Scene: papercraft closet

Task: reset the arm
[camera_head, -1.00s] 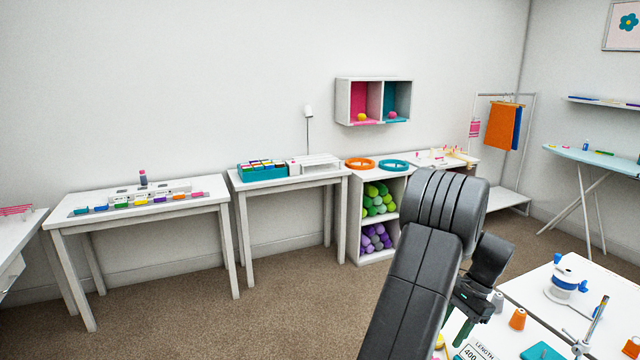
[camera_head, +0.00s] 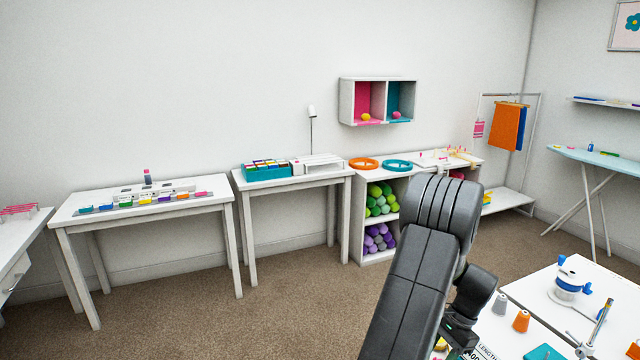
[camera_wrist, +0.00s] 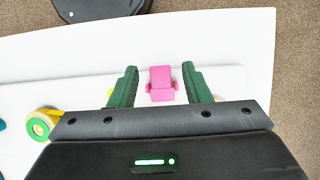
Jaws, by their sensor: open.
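My gripper (camera_wrist: 160,88) is in the wrist view with its two green fingers spread apart. A small pink object (camera_wrist: 161,84) shows between and beyond the fingers, over the white tabletop (camera_wrist: 215,40); no finger touches it that I can see. In the head view my dark arm rises at the lower right, bent at the elbow. The gripper end there is mostly hidden behind the arm, low over the right-hand white table (camera_head: 540,290).
The right-hand table holds a grey cone (camera_head: 499,303), an orange cone (camera_head: 521,320) and a blue-and-white device (camera_head: 568,280). A yellow-and-green roll (camera_wrist: 40,124) lies left of my gripper. Carpet (camera_head: 250,325) is clear left of my arm.

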